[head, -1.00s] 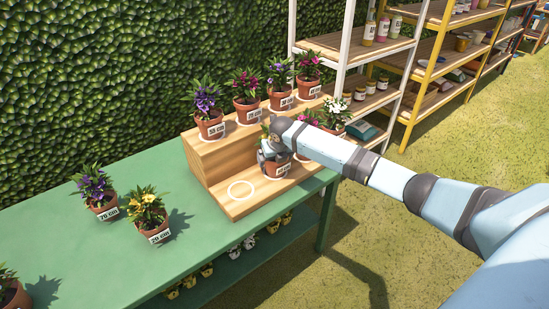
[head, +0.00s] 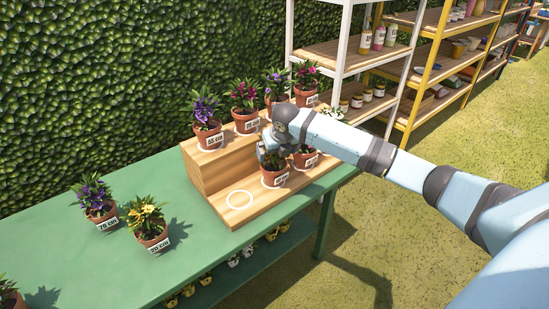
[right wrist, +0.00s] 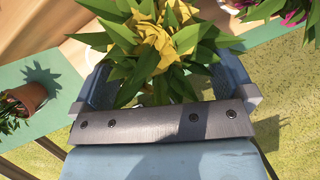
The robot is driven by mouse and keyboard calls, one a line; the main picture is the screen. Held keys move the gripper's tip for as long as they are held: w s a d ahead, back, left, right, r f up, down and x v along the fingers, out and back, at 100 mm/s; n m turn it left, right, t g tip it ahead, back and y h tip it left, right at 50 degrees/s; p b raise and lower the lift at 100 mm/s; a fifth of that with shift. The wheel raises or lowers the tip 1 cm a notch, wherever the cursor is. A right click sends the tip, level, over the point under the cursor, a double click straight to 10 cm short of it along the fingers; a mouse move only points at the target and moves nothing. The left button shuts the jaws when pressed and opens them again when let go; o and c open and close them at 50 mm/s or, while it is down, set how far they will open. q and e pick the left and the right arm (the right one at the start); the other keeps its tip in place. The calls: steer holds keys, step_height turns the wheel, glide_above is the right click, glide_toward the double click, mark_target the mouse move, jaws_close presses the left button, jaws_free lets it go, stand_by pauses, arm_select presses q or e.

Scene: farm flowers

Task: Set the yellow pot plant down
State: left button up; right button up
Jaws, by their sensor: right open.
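The yellow pot plant (head: 273,177), a terracotta pot with a white label, stands upright on the lower step of the wooden stand (head: 263,203). In the right wrist view its yellow flowers (right wrist: 155,42) and green leaves fill the space between my fingers. My right gripper (head: 272,146) is open over the plant, with its fingers on either side of the leaves. The gripper hides much of the foliage in the head view. The pot is hidden below the leaves in the right wrist view. My left gripper is not in view.
Several potted plants, including a purple one (head: 206,134), stand on the upper step. A pink plant (head: 304,158) is close right of the yellow one. A white ring (head: 239,199) on the lower step is empty. Another yellow plant (head: 150,232) stands on the green table (head: 100,265).

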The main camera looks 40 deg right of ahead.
steer(key=s+a+f+m, duration=0.2)
steer(key=a+f, duration=0.1)
steer(key=a, duration=0.1)
steer(key=s+a+f+m+y, duration=0.1)
steer(key=s+a+f+m, duration=0.1)
steer(key=a+f, duration=0.1)
steer(key=s+a+f+m+t+y, duration=0.1)
steer(key=s+a+f+m, duration=0.1)
steer(key=s+a+f, duration=0.1)
steer(key=shift+a+f, duration=0.35)
steer(key=shift+a, duration=0.55)
steer(key=s+a+f+m, duration=0.1)
steer(key=s+a, duration=0.1)
steer(key=s+a+f+m+t+y, duration=0.1)
steer(key=a+f+m, duration=0.1)
steer(key=s+a+f+m+y, duration=0.1)
steer(key=s+a+m, duration=0.1)
steer(key=shift+s+a+f, duration=0.1)
steer(key=shift+s+f, duration=0.25)
steer(key=s+a+f+m+t, duration=0.1)
steer(key=s+a+m+t, duration=0.1)
steer(key=s+m, duration=0.8)
steer(key=s+a+f+m+t, duration=0.2)
steer(key=s+a+m, duration=0.1)
steer(key=s+m, duration=0.7)
steer(key=shift+s+a+f, duration=0.3)
steer(key=shift+s+a, duration=0.05)
steer(key=shift+a, duration=0.05)
